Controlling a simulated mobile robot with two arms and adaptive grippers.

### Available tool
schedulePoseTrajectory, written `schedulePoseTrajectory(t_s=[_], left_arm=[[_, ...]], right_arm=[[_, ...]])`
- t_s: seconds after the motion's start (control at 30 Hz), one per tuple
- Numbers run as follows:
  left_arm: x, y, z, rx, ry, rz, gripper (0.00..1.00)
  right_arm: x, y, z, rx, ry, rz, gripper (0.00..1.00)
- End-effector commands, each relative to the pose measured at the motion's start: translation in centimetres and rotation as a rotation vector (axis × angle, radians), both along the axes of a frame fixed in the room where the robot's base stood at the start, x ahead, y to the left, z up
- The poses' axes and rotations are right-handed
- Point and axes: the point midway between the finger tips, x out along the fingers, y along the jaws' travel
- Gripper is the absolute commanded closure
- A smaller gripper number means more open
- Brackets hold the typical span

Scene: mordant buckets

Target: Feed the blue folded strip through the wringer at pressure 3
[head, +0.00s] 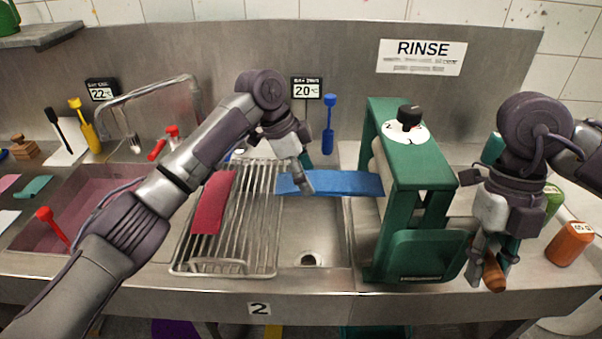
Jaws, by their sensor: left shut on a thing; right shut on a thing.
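The blue folded strip (345,184) lies nearly level, its right end at the rollers of the green wringer (425,180). My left gripper (306,186) is shut on the strip near its left end, above the rack's right edge. The wringer has a black knob (409,115) on a white dial on top; the dial's setting is too small to read surely. My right gripper (490,262) is shut on the brown crank handle (493,274) at the wringer's right side. The rollers are mostly hidden by the green frame.
A wire rack (262,235) holds a red strip (213,202). A sink with a drain (308,259) lies below the blue strip. A pink bath (95,205) is at left. An orange jar (570,243) stands at right.

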Motion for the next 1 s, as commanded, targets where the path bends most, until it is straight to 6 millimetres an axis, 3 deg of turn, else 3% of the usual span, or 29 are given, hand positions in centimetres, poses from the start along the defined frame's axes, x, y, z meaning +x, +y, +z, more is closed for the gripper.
schedulePoseTrajectory(t_s=[1.0], left_arm=[[0.0,-0.63,0.16,-0.005,-0.002,-0.001,0.66]], right_arm=[[0.01,-0.68,-0.08,0.057,0.001,-0.006,0.91]])
